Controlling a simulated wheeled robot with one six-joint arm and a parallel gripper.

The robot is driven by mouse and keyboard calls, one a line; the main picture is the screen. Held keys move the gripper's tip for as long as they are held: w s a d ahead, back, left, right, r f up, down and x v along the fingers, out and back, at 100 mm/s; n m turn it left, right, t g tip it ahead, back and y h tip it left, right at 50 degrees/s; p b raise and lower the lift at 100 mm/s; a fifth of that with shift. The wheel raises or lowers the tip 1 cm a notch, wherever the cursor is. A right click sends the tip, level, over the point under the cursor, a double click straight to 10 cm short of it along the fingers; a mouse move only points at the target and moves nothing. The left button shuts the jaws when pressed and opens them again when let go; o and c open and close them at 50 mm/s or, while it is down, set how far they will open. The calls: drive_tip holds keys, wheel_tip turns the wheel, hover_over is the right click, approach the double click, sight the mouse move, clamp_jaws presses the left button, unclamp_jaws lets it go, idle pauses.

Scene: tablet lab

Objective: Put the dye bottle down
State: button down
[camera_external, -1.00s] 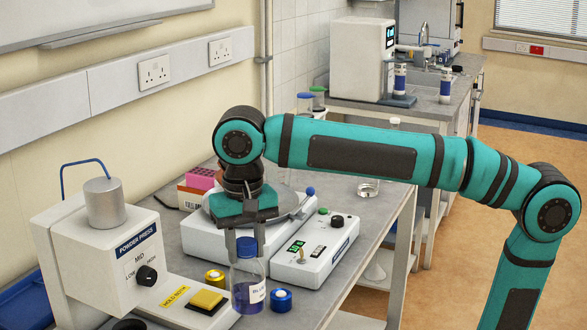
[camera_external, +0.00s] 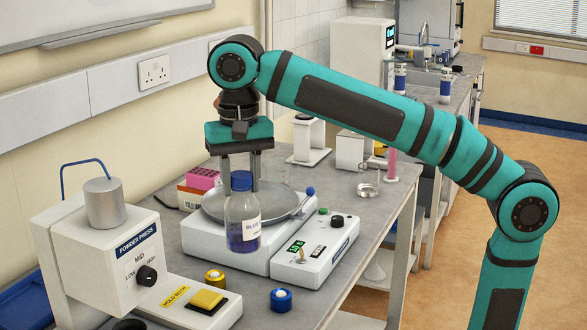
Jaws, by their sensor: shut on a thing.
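The dye bottle (camera_external: 243,222) is clear glass with a blue cap, dark blue liquid low inside and a white label reading "BLUE". My gripper (camera_external: 241,181) points down and is shut on the bottle near its cap. The bottle hangs upright, raised off the bench (camera_external: 250,308). In the picture it overlaps the front of a white device with a round grey plate (camera_external: 213,203); its exact height over the device is hard to tell.
The powder press (camera_external: 139,253) stands at left. A control box (camera_external: 316,252) adjoins the plate device at right. A pink-topped box (camera_external: 203,178) is behind.

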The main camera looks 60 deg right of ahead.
drive_tip(key=w+d+m, duration=0.3)
drive_tip(key=d, duration=0.7)
drive_tip(key=w+d+m, duration=0.3)
drive_tip(key=d, duration=0.6)
drive_tip(key=w+d+m, duration=0.3)
drive_tip(key=d, duration=0.7)
drive_tip(key=s+d+m, duration=0.3)
drive_tip(key=d, duration=0.7)
drive_tip(key=s+d+m, duration=0.2)
drive_tip(key=s+d, duration=0.1)
drive_tip(key=d, duration=0.7)
drive_tip(key=s+d+m, duration=0.3)
drive_tip(key=d, duration=0.7)
wheel_tip(320, 180, down, 21)
drive_tip(key=shift+f, duration=0.15)
drive_tip(key=shift+s, duration=0.1)
drive_tip(key=c, duration=0.9)
unclamp_jaws()
